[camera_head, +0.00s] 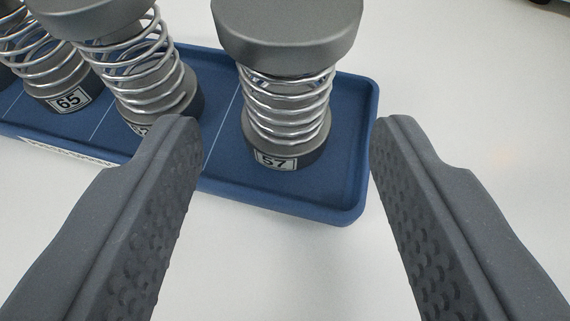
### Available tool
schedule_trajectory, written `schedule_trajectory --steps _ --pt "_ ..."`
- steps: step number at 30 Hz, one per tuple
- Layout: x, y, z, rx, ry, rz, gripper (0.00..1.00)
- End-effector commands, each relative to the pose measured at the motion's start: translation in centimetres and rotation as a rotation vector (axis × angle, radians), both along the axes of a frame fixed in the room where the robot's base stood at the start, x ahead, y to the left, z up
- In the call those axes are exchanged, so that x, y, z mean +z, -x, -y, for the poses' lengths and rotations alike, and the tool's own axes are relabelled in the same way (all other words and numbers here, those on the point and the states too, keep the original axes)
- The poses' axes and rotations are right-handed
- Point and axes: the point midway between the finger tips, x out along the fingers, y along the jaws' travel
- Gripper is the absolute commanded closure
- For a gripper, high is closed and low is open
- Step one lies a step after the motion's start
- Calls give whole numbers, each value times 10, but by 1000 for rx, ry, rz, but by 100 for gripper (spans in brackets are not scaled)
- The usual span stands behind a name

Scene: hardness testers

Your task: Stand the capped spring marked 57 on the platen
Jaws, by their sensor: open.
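The capped spring marked 57 (287,105) stands upright at the right end of a blue tray (345,190). It has a wide grey cap on top, bare metal coils and a dark base with a white 57 label. My gripper (283,125) is open, with one grey textured finger on each side in the picture. The fingertips lie left and right of the spring's lower part, and nothing is between the pads. I cannot tell how far the tips are from it in depth. The platen is not in view.
A second capped spring (145,85) stands in the tray just left, its label partly hidden behind my left finger. Another spring, marked 65 (55,75), stands further left, with part of one more at the edge. The white surface right of the tray is clear.

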Motion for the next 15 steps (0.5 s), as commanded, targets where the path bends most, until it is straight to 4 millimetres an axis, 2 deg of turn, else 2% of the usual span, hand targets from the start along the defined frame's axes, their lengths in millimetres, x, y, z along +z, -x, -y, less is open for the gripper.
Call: schedule_trajectory --steps 15 --pt "-13 -28 1 0 -1 2 51"
